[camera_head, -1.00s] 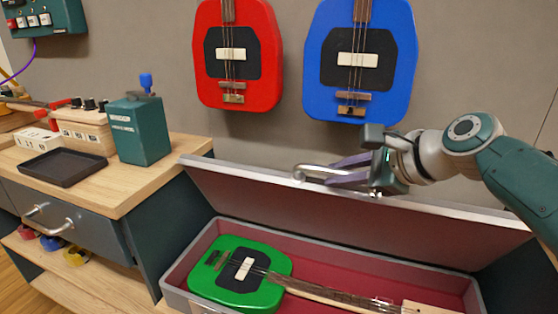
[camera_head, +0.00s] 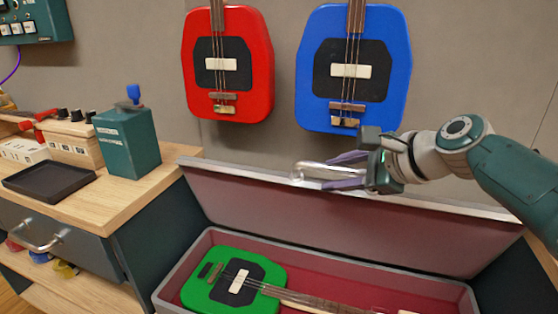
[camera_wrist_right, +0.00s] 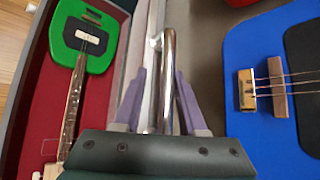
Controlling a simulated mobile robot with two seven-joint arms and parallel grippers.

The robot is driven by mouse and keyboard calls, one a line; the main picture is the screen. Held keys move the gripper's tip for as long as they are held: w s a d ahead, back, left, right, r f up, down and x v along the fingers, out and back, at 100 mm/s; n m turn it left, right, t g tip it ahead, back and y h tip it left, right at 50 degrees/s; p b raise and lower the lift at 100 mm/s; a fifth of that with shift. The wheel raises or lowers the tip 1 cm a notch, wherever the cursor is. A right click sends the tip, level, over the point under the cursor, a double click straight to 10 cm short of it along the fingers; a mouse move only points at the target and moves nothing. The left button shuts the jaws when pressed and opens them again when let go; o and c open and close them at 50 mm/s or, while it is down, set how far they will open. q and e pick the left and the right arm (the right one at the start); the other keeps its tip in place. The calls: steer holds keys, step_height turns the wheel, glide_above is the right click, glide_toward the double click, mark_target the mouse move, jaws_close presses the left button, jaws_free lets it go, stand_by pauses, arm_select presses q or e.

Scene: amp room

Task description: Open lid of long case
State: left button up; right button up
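The long case (camera_head: 190,263) lies open at the lower middle of the head view, with a dark red lining. Its lid (camera_head: 330,220) stands raised along the back side, inner face toward me. A silver bar handle (camera_head: 318,169) sits at the lid's top edge; it also shows in the wrist view (camera_wrist_right: 168,60). My right gripper (camera_head: 340,171) is at the handle. In the wrist view its two purple fingers (camera_wrist_right: 161,90) stand apart on either side of the bar, with gaps visible. My left gripper is out of view.
A green guitar (camera_head: 205,290) lies in the case. Red (camera_head: 258,60) and blue (camera_head: 312,90) guitars hang on the wall behind the lid. A wooden workbench (camera_head: 115,192) at left, close to the case, holds a black tray (camera_head: 50,181) and a teal box (camera_head: 130,145).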

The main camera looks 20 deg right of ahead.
steer(key=shift+o, duration=0.6)
steer(key=shift+s+d+r+p, duration=0.1)
steer(key=shift+s+r+p, duration=0.15)
steer(key=shift+p, duration=0.05)
steer(key=p+v, duration=0.4)
steer(key=v, duration=0.5)
steer(key=shift+s, duration=0.1)
